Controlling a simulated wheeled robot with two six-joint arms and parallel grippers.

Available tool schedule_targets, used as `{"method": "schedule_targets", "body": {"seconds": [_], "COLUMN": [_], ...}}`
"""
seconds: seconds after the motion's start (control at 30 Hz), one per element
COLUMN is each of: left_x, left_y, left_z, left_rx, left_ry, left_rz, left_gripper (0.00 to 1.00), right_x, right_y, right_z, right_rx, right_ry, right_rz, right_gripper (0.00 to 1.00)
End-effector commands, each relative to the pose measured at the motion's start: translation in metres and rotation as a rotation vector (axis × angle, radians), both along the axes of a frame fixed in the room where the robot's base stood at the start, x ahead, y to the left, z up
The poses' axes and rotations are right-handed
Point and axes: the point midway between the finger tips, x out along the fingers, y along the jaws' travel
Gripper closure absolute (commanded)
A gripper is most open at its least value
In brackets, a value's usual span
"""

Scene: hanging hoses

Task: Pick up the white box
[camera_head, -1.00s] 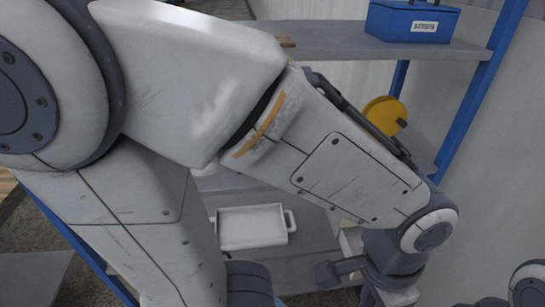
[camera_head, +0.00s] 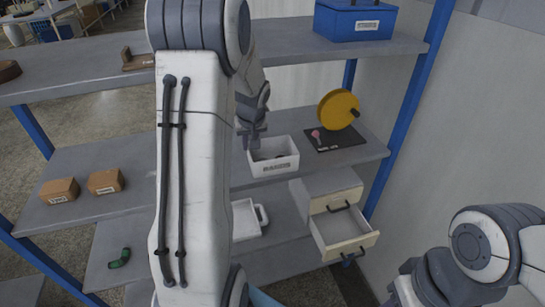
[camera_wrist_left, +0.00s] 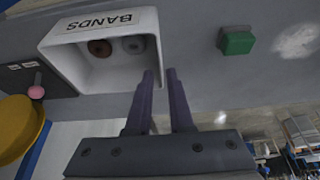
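The white box (camera_head: 274,168) stands upright on the middle shelf, open at the top, with a label on its front. In the left wrist view the white box (camera_wrist_left: 68,48) shows upside down, with the label BANDS and a brown and a grey ring-like item inside. My left gripper (camera_head: 250,138) is above the box's left end in the head view. In the left wrist view its two fingers (camera_wrist_left: 161,74) are apart with a narrow gap, their tips close to one end wall. Contact is unclear. The right arm shows at the lower right, its gripper out of view.
A yellow wheel (camera_head: 338,109) on a dark base stands right of the box. Brown boxes (camera_head: 105,182) sit further left. Below are a white tray (camera_head: 246,218) and a cabinet with an open drawer (camera_head: 342,232). A blue box (camera_head: 355,20) is on the top shelf.

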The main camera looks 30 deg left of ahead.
Motion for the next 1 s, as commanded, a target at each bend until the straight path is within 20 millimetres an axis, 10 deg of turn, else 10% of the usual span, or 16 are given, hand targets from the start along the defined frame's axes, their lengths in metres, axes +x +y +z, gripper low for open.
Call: {"method": "schedule_targets", "body": {"seconds": [0.6, 1.0], "left_x": [0.014, 0.016], "left_y": [0.018, 0.02], "left_z": [-0.07, -0.075], "left_rx": [-0.001, 0.0], "left_ry": [0.003, 0.0], "left_rz": [-0.003, -0.003], "left_gripper": [0.8, 0.8], "right_x": [0.0, 0.0], "right_y": [0.0, 0.0], "right_z": [0.008, 0.008], "right_rx": [0.0, 0.0], "right_ry": [0.0, 0.0], "right_rz": [0.0, 0.0], "right_gripper": [0.57, 0.57]}}
